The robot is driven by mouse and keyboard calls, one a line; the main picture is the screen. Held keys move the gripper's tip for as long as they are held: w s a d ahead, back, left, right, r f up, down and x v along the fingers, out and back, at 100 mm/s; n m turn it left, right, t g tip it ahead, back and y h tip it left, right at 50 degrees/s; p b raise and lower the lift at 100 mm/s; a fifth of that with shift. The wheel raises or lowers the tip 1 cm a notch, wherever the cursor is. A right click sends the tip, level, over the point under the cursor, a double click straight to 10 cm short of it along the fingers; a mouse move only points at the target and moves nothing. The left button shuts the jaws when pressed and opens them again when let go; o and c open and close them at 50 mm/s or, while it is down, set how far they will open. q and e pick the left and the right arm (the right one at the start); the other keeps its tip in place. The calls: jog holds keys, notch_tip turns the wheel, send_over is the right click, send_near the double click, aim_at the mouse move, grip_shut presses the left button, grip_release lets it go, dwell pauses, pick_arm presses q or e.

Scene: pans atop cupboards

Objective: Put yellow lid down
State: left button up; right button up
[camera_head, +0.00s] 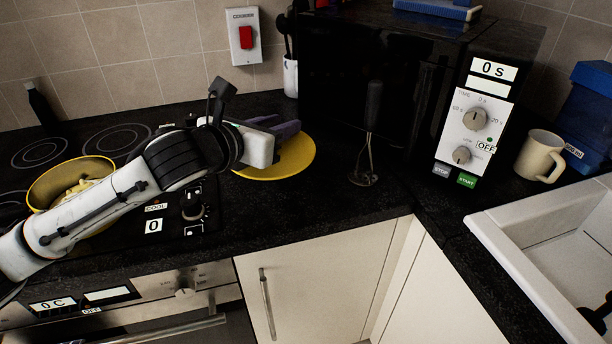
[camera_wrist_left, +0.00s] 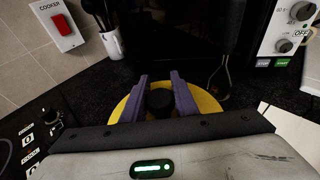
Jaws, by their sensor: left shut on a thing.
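The yellow lid (camera_head: 296,160) is a flat yellow disc at the counter between the hob and the microwave. It also shows in the left wrist view (camera_wrist_left: 207,103), with a dark round knob (camera_wrist_left: 159,101) at its middle. My left gripper (camera_head: 286,130) comes in from the left over the lid. In the left wrist view its purple fingers (camera_wrist_left: 161,100) are shut on the knob. I cannot tell whether the lid touches the counter. A yellow pan (camera_head: 41,190) with pale food in it stands on the hob, partly behind my left arm.
The black microwave (camera_head: 340,90) stands behind and right of the lid. A whisk-like tool (camera_head: 369,140) stands upright in front of it. A mug (camera_head: 540,156) and white sink (camera_head: 500,222) are at the right. Dark counter (camera_head: 325,200) in front of the lid is clear.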

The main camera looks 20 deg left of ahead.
pick_arm(q)
notch_tip(320, 180, down, 10)
jog(key=shift+r+b, duration=0.15)
jog(key=shift+b, duration=0.6)
jog(key=o, duration=1.1)
jog(key=v, duration=1.2)
jog(key=shift+r, duration=0.1)
